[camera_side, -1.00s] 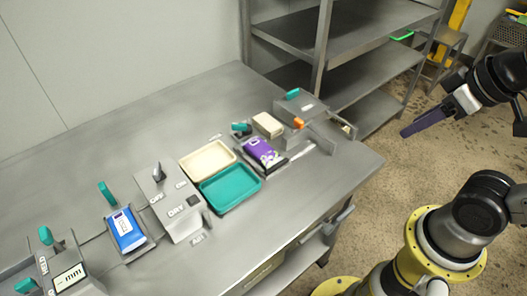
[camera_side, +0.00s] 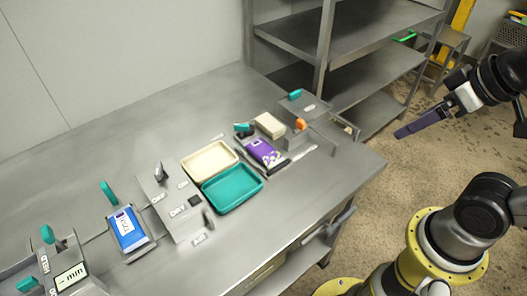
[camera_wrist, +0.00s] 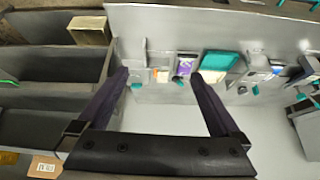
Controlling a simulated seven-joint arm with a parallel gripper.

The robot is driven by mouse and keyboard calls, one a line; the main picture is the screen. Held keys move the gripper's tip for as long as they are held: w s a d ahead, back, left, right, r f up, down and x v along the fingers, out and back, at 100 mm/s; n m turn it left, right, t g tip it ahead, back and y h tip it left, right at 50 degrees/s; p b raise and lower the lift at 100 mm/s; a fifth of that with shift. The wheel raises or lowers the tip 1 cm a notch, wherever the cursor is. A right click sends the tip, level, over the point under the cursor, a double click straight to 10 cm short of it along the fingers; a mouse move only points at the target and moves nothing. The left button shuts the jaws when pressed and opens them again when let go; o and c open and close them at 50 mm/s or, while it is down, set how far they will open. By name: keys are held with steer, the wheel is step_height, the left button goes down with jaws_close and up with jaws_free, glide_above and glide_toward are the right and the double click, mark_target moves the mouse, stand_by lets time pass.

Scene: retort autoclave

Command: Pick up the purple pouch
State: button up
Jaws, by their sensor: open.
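The purple pouch (camera_side: 263,152) lies on a dark holder on the metal table in the side view, right of the two trays. In the wrist view the purple pouch (camera_wrist: 184,67) shows small and far off, near the right fingertip in the picture. My gripper (camera_side: 398,135) is at the right of the side view, in the air past the table's right edge and well apart from the pouch. In the wrist view my gripper (camera_wrist: 160,73) has its two dark fingers wide apart with nothing between them.
A cream tray (camera_side: 209,148) and a teal tray (camera_side: 232,203) sit left of the pouch. A grey box with an orange knob (camera_side: 300,124) stands close on its right. A blue pouch (camera_side: 127,229) and grey control boxes stand farther left. A metal shelf (camera_side: 368,62) stands behind.

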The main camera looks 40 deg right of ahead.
steer(key=w+r+m+t, duration=0.1)
steer(key=w+r, duration=0.4)
steer(key=w, duration=0.4)
steer(key=n+g, duration=0.2)
steer(key=g, duration=0.2)
glide_above(264, 149)
steer(key=s, duration=0.2)
steer(key=f, duration=2.4)
steer(key=shift+s+a, duration=0.1)
steer(key=shift+a, duration=0.2)
steer(key=shift+x, duration=3.15)
steer(key=shift+d, duration=0.2)
steer(key=shift+c, duration=0.3)
